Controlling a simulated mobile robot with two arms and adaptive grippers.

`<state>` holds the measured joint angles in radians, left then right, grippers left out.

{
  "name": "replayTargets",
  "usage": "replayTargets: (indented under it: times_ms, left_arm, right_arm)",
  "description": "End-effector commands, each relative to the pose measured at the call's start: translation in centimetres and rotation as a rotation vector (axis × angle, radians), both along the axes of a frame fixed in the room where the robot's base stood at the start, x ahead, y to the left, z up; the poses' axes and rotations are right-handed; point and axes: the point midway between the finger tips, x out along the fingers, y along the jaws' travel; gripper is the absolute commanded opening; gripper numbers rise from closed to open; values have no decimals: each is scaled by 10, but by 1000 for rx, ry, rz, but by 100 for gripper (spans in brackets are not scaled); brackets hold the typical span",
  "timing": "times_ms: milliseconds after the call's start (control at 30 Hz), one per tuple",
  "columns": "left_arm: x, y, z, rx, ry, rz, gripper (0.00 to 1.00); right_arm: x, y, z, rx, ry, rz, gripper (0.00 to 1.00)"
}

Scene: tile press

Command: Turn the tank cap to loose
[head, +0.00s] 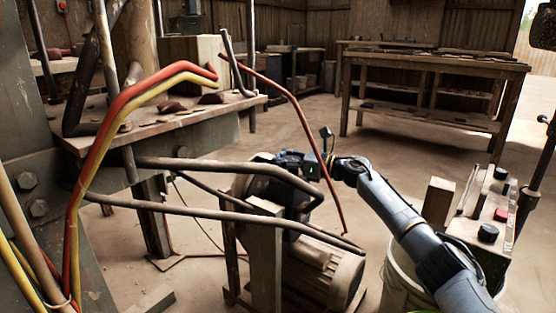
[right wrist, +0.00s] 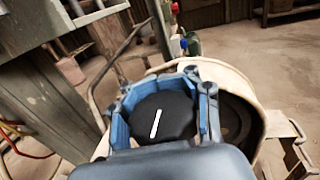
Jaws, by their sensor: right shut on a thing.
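The tank cap (right wrist: 165,118) is a round black cap with a white line on top, seen in the right wrist view. The line leans slightly from upright in that picture. My right gripper (right wrist: 163,110) has its blue fingers on both sides of the cap and is shut on it. The cap sits over the pale beige tank top (right wrist: 240,92). In the head view my right gripper (head: 285,160) is at the middle, behind bent pipes, and the cap cannot be made out there. My left gripper is in neither view.
Bent dark pipes (head: 230,205) and a red hose (head: 300,115) run close to my right gripper. A motor (head: 325,275) stands below. A control box (head: 490,215) stands at the right. A wooden bench (head: 430,65) is at the back, with open floor before it.

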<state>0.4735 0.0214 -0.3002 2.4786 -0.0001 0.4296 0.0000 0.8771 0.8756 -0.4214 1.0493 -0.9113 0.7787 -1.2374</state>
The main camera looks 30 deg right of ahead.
Motion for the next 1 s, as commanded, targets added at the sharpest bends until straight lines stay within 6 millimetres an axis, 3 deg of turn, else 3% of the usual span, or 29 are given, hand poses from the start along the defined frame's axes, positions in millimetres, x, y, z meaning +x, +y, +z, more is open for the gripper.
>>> replayTargets:
  times_ms: [167,200,333,700,1000]
  left_arm:
    - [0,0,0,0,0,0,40]
    - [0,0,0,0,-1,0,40]
    - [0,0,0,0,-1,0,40]
    - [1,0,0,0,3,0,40]
    - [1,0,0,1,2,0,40]
  right_arm:
    - [-1,-1,-4,-4,8,1,0]
    - [-1,-1,-4,-4,8,1,33]
    - [-1,-1,-3,-3,6,0,58]
    - [0,-1,4,-1,0,0,58]
    - [-1,-2,57,-4,-4,-2,58]
